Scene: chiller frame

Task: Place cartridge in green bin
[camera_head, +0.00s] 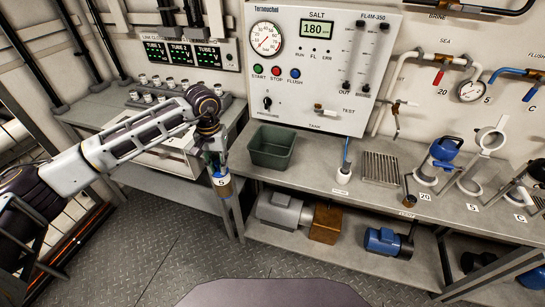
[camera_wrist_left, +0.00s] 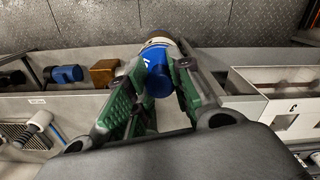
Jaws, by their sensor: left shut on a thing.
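My left gripper (camera_head: 214,158) points down beside the left end of the workbench. It is shut on a cartridge (camera_head: 221,182), a blue cylinder with a white band marked 5 and a tan lower end. In the left wrist view the green fingers of my left gripper (camera_wrist_left: 158,66) are on both sides of the blue cartridge (camera_wrist_left: 157,80). The green bin (camera_head: 272,149) stands on the bench just right of the gripper and looks empty. The cartridge hangs apart from the bin, to its left and in front of it. My right gripper is not in view.
The control panel (camera_head: 320,60) rises behind. A lower shelf carries motors and a brown block (camera_head: 325,222).

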